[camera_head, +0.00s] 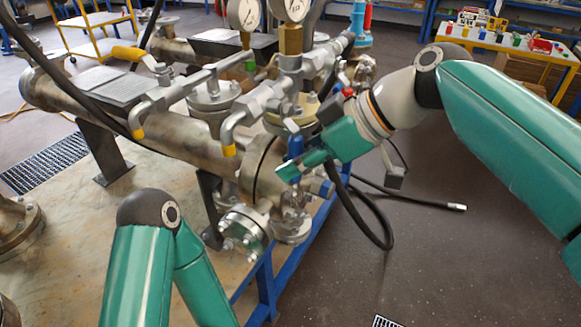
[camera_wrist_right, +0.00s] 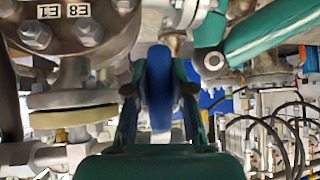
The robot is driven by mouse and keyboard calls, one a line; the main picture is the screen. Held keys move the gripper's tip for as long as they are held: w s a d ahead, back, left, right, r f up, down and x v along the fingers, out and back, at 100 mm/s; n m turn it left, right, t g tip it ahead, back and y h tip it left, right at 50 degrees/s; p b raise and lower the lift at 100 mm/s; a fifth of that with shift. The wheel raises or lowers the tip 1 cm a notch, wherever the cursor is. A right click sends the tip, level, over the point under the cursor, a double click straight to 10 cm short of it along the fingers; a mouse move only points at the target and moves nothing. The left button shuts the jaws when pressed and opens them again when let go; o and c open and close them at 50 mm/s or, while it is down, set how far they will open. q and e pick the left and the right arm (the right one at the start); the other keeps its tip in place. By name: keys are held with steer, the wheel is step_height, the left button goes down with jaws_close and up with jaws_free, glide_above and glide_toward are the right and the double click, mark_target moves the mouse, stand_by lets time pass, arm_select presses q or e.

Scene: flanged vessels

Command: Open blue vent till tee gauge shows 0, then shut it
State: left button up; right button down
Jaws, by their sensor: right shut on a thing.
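The blue vent handle (camera_head: 295,146) sits low on the pipework at the near end of the flanged vessel (camera_head: 170,145). My right gripper (camera_head: 290,170) reaches it from the right. In the right wrist view the blue handle (camera_wrist_right: 159,85) stands upright between the two fingers of my right gripper (camera_wrist_right: 159,100), which is shut on it. Two round white-faced gauges, a left one (camera_head: 244,14) and a right one (camera_head: 291,8) on a brass fitting, are cut by the top edge. I cannot read their needles. My left arm shows at the bottom left, but its gripper is out of view.
Yellow-tipped levers (camera_head: 137,132) and grey valve pipework crowd the left side of my right gripper. A black hose (camera_head: 385,225) hangs below it to the floor. A yellow table (camera_head: 500,45) with small items stands at the back right. The floor at right is mostly clear.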

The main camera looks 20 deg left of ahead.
steer(key=shift+w+a+f+t, duration=0.1)
steer(key=shift+w+f+t, duration=0.15)
steer(key=shift+t, duration=0.05)
stand_by(0.4)
steer(key=c, duration=1)
jaws_free()
steer(key=shift+w+a, duration=0.15)
steer(key=shift+w, duration=0.1)
steer(key=shift+s+d+r, duration=0.1)
steer(key=shift+d, duration=0.1)
steer(key=v, duration=1.2)
steer(key=shift+a+r, duration=0.1)
steer(key=shift+a, duration=0.05)
